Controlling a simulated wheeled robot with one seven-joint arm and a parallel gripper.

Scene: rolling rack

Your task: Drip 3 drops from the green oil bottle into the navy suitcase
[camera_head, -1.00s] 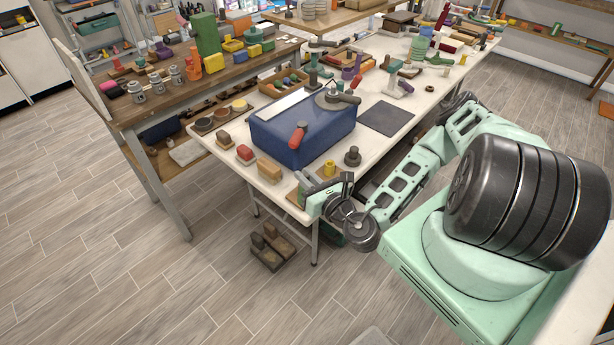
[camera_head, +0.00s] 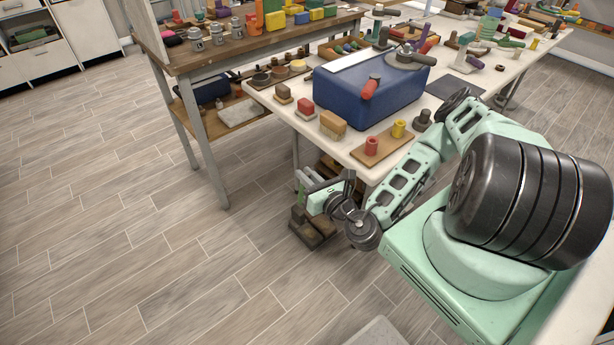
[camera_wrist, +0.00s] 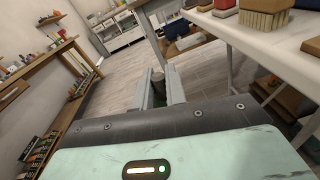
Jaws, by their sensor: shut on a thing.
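The navy suitcase (camera_head: 345,105), a dark blue box, sits on the near part of the white table. A pale strip, a red-handled tool and a round grey piece show on its top; I cannot tell whether it is open. My gripper (camera_head: 303,183) is beside and below the table's near edge, left of my arm and apart from the suitcase. In the wrist view my gripper (camera_wrist: 158,82) is shut on a small dark grey-green upright thing (camera_wrist: 158,88), apparently the green oil bottle; the fingers hide much of it. The suitcase is not clear in the wrist view.
The white table (camera_head: 330,150) carries brushes, a board with red and yellow cylinders (camera_head: 385,147) and many tools near the suitcase. A wooden workbench (camera_head: 215,60) stands behind on the left. Dark blocks (camera_head: 312,228) lie on the floor beneath my gripper. The floor at left is clear.

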